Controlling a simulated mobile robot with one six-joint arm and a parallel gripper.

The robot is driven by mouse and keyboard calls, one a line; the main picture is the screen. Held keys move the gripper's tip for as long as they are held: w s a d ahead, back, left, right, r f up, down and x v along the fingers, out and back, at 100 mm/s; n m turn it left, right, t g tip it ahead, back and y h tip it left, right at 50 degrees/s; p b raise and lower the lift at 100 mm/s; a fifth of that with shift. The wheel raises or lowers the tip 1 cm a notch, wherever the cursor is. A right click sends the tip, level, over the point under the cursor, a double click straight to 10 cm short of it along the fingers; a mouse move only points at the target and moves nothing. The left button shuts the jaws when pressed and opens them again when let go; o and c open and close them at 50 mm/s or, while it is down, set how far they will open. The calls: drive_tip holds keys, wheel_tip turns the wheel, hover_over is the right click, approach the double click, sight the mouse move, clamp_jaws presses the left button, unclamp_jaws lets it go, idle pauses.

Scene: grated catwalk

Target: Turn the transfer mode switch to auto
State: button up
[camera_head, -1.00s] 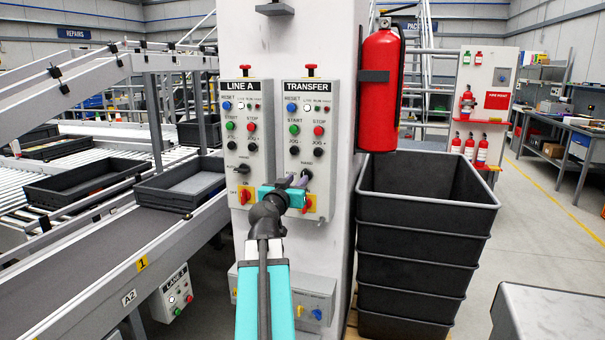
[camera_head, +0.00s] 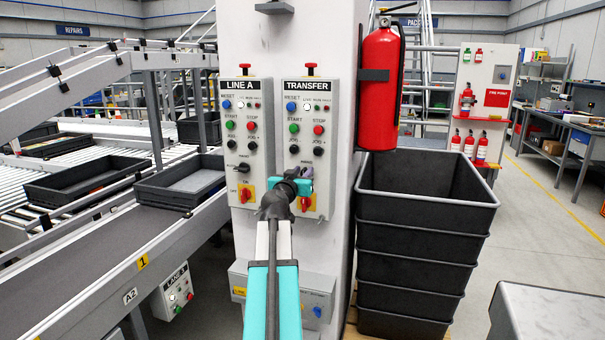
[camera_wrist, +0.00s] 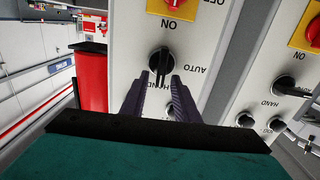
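The transfer panel (camera_head: 308,104) is the right-hand grey box on the white column, with a label reading TRANSFER. Its black mode switch (camera_wrist: 160,60) shows in the wrist view, which is upside down. Its handle lies in line with the HAND label, and the AUTO label is off to its right there. My gripper (camera_wrist: 161,80) is open, with its two dark fingers either side of the handle; I cannot tell whether they touch it. In the head view my gripper (camera_head: 304,172) is at the panel's lower part and hides the switch.
A red and yellow ON/OFF switch (camera_head: 305,203) sits just below my gripper. The similar Line A panel (camera_head: 244,110) is close on the left. A red extinguisher (camera_head: 379,85) hangs to the right, above stacked grey bins (camera_head: 425,215). A conveyor (camera_head: 110,260) runs at the left.

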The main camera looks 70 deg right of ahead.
clamp_jaws()
drive_tip(key=shift+f+n, duration=0.1)
drive_tip(key=shift+n, duration=0.3)
drive_tip(key=n, duration=0.5)
drive_tip(key=w+f+n, duration=0.1)
drive_tip(key=n, duration=0.5)
drive_tip(key=w+f+n, duration=0.1)
drive_tip(key=n, duration=0.4)
drive_tip(key=shift+n+p, duration=0.3)
drive_tip(key=shift+n, duration=0.1)
drive_tip(key=shift+f, duration=0.1)
idle(0.4)
